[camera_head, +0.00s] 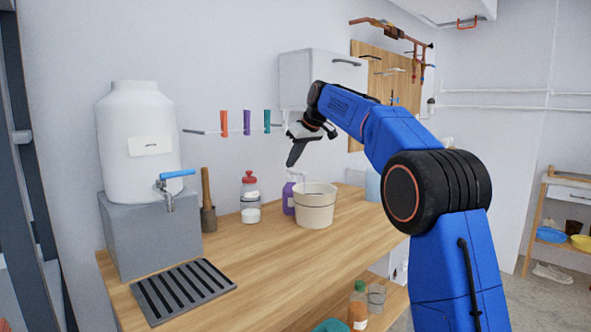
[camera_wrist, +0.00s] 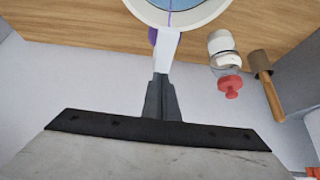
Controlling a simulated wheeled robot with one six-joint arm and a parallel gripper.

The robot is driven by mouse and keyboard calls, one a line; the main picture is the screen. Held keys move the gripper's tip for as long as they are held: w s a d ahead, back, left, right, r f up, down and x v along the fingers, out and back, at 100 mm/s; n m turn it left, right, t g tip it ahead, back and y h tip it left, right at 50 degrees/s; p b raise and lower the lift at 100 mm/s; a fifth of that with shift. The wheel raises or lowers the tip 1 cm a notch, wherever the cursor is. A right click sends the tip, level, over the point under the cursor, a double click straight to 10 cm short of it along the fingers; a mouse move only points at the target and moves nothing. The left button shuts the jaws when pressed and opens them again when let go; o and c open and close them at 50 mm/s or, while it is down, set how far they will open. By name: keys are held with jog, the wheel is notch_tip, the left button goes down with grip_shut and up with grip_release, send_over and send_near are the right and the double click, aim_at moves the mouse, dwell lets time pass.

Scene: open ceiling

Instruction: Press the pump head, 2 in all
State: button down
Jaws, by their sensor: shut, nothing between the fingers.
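In the head view a purple bottle (camera_head: 289,199) with a white pump head (camera_head: 297,175) stands on the wooden counter, partly hidden behind a cream bucket (camera_head: 316,206). My gripper (camera_head: 292,162) is shut and empty, pointing down just above the pump head. In the wrist view the shut fingers (camera_wrist: 160,83) overlap the end of the white pump head (camera_wrist: 166,48); I cannot tell whether they touch it. The spout reaches over the bucket (camera_wrist: 222,12), and a thin purple line shows over its blue inside. Only a sliver of the purple bottle (camera_wrist: 153,38) shows there.
A red-capped bottle (camera_head: 249,184) with a white jar and a mortar with a wooden pestle (camera_head: 207,190) stand left of the pump bottle. A large white tank (camera_head: 140,140) with a tap sits on a grey block.

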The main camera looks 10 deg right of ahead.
dwell(0.4)
jog(key=shift+r, duration=1.2)
notch_tip(320, 180, up, 5)
dwell(0.6)
